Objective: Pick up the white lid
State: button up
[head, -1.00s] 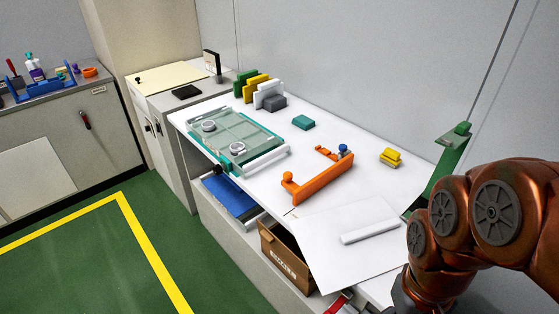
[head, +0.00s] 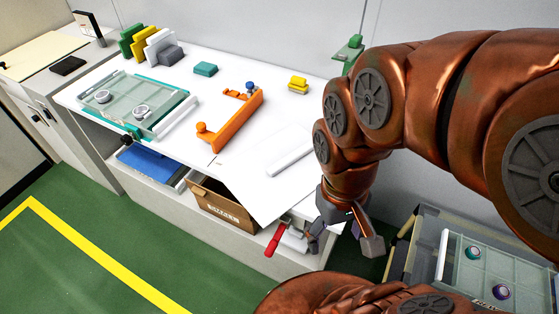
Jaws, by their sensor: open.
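My gripper (head: 343,240) hangs open and empty, fingers pointing down, by the right front end of the white table (head: 225,75). Which piece is the white lid is not certain. A long white bar (head: 290,161) lies on the white sheet (head: 262,195), up and left of my gripper. A white upright plate (head: 158,42) stands at the far left back of the table, well away from my gripper, between yellow and grey pieces. My gripper touches neither.
An orange bracket (head: 232,124), a teal block (head: 205,69) and a yellow block (head: 298,84) lie on the table. A clear teal-edged tray (head: 130,112) is at its left. A cardboard box (head: 222,208) and red-handled clamp (head: 274,240) are below. A clear bin (head: 480,262) stands right.

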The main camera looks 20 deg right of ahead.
aim_at(270, 178)
jog(key=k, duration=1.25)
jog(key=u, duration=0.75)
jog(key=i, duration=0.9)
jog(key=u, duration=0.65)
